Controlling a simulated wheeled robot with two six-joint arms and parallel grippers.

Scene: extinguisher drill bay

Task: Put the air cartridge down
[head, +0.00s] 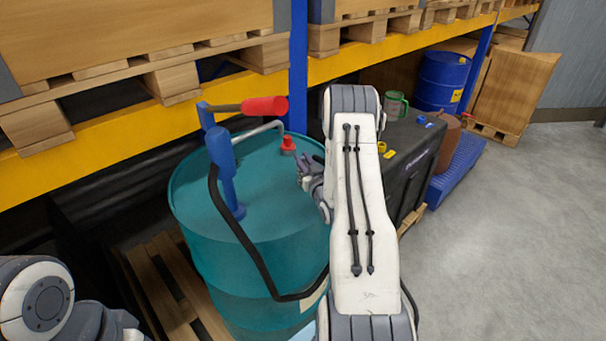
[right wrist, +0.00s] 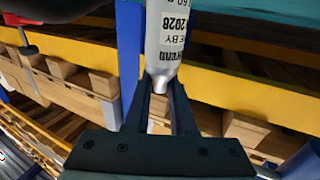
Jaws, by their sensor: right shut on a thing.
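The air cartridge (right wrist: 167,40) is a silver cylinder with black print, seen in the right wrist view. Its narrow neck sits between the two dark fingers of my right gripper (right wrist: 159,95), which is shut on it. The cartridge's far end is cut off by the picture's top edge. In the head view my right gripper (head: 306,172) is over the right part of a teal drum's top (head: 270,205), partly hidden by my white forearm. I cannot make out the cartridge there. My left arm shows only at the lower left corner; its gripper is out of view.
A blue hand pump (head: 223,165) with a red-handled lever (head: 264,106) and black hose stands on the drum, near a red fitting (head: 288,145). Shelving runs behind; right floor is clear.

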